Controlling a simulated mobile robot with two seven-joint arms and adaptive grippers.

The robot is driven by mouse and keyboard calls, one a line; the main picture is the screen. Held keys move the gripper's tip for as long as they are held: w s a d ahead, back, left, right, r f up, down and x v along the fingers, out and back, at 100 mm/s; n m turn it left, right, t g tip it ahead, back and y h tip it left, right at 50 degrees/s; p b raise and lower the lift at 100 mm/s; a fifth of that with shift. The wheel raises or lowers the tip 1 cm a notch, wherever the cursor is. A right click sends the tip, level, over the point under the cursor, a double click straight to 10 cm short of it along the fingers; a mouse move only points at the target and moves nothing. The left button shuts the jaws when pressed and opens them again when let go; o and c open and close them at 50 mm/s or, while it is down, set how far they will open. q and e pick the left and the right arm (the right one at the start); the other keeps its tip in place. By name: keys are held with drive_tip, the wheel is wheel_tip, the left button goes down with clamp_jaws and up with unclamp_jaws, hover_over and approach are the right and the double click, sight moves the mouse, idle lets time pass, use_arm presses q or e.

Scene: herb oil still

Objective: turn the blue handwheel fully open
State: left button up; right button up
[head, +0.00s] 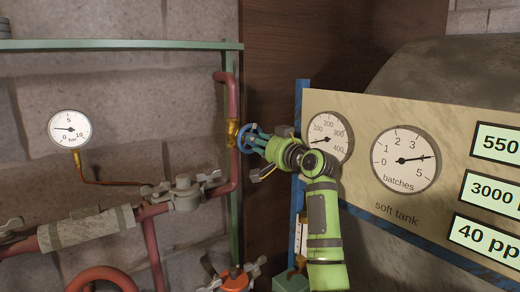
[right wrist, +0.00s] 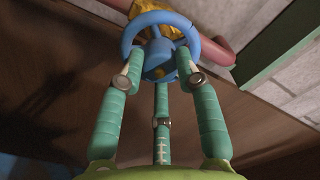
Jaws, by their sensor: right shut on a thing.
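The blue handwheel (head: 249,140) sits on a brass valve (head: 232,132) in the upright red pipe. In the right wrist view the blue handwheel (right wrist: 132,32) fills the top middle, with the brass valve body (right wrist: 152,5) behind it. My right gripper (head: 255,143) reaches the wheel from the right; in the right wrist view its teal fingers (right wrist: 160,75) are around the wheel's rim and hub, shut on it. In the head view the gripper hides part of the wheel. My left gripper is not in view.
A pressure gauge (head: 70,129) and grey pipe fittings (head: 184,193) are at the left. A panel (head: 365,203) with dials and displays stands close to the right of my arm. An orange valve part (head: 236,280) is below. A green post (head: 234,150) stands beside the pipe.

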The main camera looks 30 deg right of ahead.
drive_tip(key=shift+n+b, duration=0.35)
drive_tip(key=shift+n, duration=0.65)
drive_tip(key=o, duration=1.2)
drive_tip(key=shift+c, duration=0.2)
drive_tip(key=s, duration=1.2)
drive_tip(key=shift+d, duration=0.45)
